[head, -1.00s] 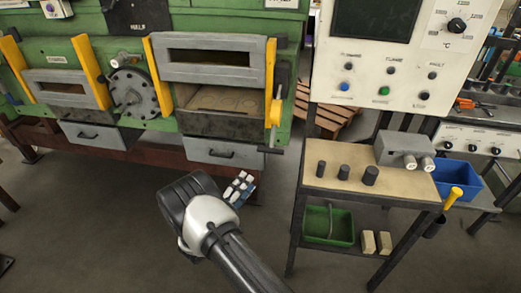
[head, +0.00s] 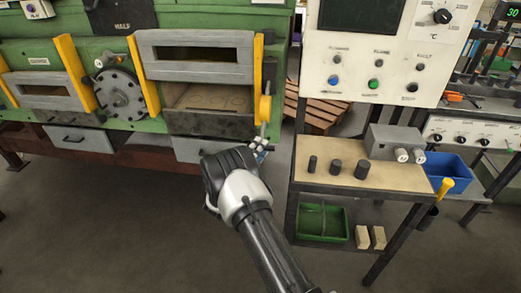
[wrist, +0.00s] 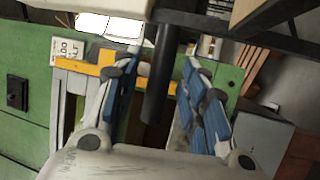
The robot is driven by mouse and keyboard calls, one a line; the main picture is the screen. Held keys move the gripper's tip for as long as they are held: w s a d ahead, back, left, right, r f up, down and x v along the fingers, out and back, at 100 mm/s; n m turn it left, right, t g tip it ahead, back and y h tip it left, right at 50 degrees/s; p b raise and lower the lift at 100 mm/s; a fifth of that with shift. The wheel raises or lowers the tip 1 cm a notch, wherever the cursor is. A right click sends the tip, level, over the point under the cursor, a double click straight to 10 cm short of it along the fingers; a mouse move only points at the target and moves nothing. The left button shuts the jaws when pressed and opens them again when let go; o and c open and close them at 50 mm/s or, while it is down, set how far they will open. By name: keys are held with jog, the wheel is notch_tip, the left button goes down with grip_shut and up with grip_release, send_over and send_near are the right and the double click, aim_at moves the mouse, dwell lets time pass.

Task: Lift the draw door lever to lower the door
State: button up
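The draw door (head: 195,70) is a grey slotted panel between yellow guides, held up above an open chamber (head: 205,97). The draw door lever has a yellow hub (head: 264,108) at the right guide, with a thin rod hanging down from it. In the wrist view its dark round handle (wrist: 156,85) lies between the two blue-padded fingers. My gripper (head: 260,145) is at the lower end of the lever, and it also shows in the wrist view (wrist: 161,65). The fingers are open, with visible gaps to the handle. The handle's far end is partly hidden in the head view.
A bench (head: 388,184) with dark cylinders and a grey box stands to the right, below a white control panel (head: 377,75). Grey drawers (head: 80,139) hang under the furnace. A blue bin (head: 450,172) is farther right. The floor at front left is clear.

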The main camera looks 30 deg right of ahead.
jog(key=shift+w+d+r, duration=0.2)
jog(key=shift+w+d, duration=0.15)
jog(key=shift+d, duration=0.2)
jog(key=shift+c, duration=0.5)
jog(key=shift+s, duration=0.1)
jog(key=c, duration=0.5)
jog(key=shift+f, duration=0.2)
grip_shut()
